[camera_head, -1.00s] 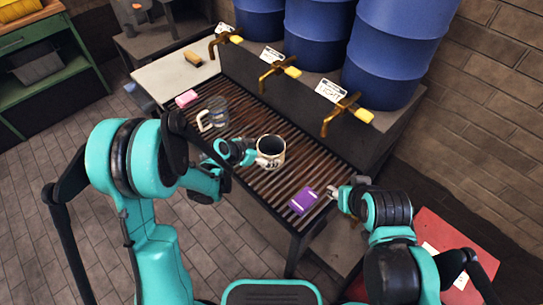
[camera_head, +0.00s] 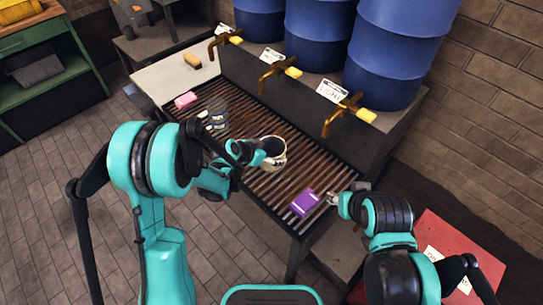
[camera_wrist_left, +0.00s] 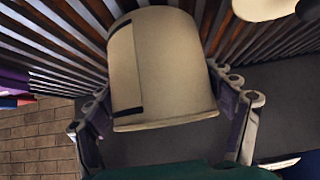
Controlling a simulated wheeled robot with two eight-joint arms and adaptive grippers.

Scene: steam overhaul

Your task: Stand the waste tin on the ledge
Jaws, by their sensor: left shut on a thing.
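The waste tin (camera_head: 278,161), cream with a dark inside, stands upright on or just over the slatted grate, near its middle. My left gripper (camera_head: 262,152) is shut on the tin from the left side. In the left wrist view, the tin (camera_wrist_left: 165,65) fills the middle, between the two fingers of the left gripper (camera_wrist_left: 165,115). My right gripper (camera_head: 336,198) is at the grate's front right edge, beside a purple box; its fingers are too small to read. A pale flat ledge (camera_head: 160,80) adjoins the grate's far left end.
A purple box (camera_head: 305,202) lies at the grate's near right end. A grey mug (camera_head: 214,114) and a pink block (camera_head: 187,100) are at its left end. A brush (camera_head: 192,60) lies on the pale ledge. Brass taps (camera_head: 278,72) overhang the grate's back, below blue barrels (camera_head: 318,35).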

